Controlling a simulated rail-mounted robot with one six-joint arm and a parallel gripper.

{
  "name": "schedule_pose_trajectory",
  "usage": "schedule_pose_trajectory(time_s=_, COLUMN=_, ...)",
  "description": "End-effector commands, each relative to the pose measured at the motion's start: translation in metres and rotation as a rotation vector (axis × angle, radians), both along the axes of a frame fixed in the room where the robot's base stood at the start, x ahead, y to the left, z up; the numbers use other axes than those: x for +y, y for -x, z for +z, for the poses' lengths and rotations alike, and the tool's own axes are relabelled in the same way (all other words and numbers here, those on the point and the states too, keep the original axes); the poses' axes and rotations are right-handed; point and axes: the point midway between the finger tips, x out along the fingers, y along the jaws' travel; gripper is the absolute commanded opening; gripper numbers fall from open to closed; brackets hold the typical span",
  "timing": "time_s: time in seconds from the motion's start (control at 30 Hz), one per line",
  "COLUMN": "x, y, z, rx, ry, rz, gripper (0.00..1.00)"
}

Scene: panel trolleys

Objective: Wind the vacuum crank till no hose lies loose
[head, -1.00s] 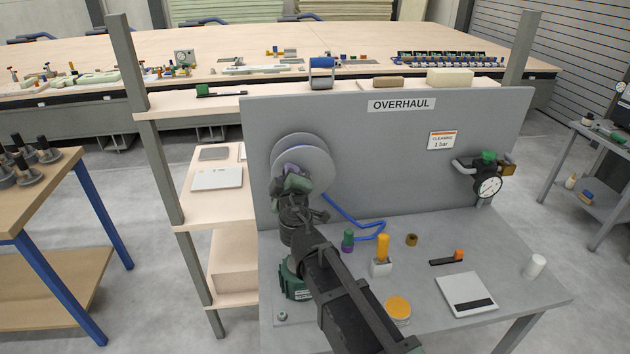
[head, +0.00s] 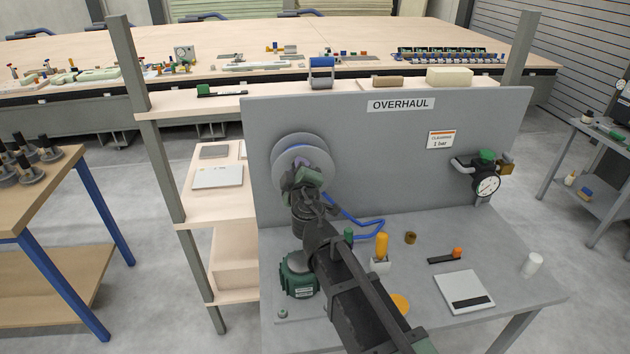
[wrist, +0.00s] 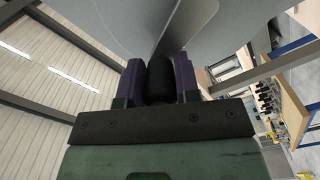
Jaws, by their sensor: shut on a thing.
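The grey hose reel (head: 290,143) is mounted on the grey upright panel, at its left. Blue hose (head: 345,209) runs from the reel down to the right, and a bent loop of it lies loose on the bench. My gripper (head: 302,166) is in front of the reel and hides its lower middle. In the wrist view, the purple fingers of my gripper (wrist: 158,75) are shut on a black crank handle (wrist: 158,82), one finger on each side. The reel's grey disc (wrist: 110,25) is just beyond. The crank arm is mostly hidden in the head view.
A pressure gauge (head: 487,185) is on the panel at the right. A green-based unit (head: 298,277) stands below my arm.

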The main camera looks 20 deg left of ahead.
Motion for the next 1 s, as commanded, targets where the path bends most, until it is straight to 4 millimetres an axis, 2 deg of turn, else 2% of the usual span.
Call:
schedule_pose_trajectory(time_s=0.07, x=-0.006, y=-0.002, z=0.002, rx=0.001, ry=-0.001, rz=-0.004, gripper=0.06)
schedule_pose_trajectory(time_s=0.3, x=-0.006, y=-0.002, z=0.001, rx=0.001, ry=-0.001, rz=-0.002, gripper=0.05)
schedule_pose_trajectory(time_s=0.5, x=-0.016, y=-0.008, z=0.002, rx=0.001, ry=-0.001, rz=-0.003, gripper=0.06)
schedule_pose_trajectory(time_s=0.87, x=-0.017, y=-0.008, z=0.002, rx=0.001, ry=-0.001, rz=-0.001, gripper=0.05)
schedule_pose_trajectory(time_s=1.0, x=-0.025, y=-0.012, z=0.000, rx=0.001, ry=-0.001, rz=-0.001, gripper=0.06)
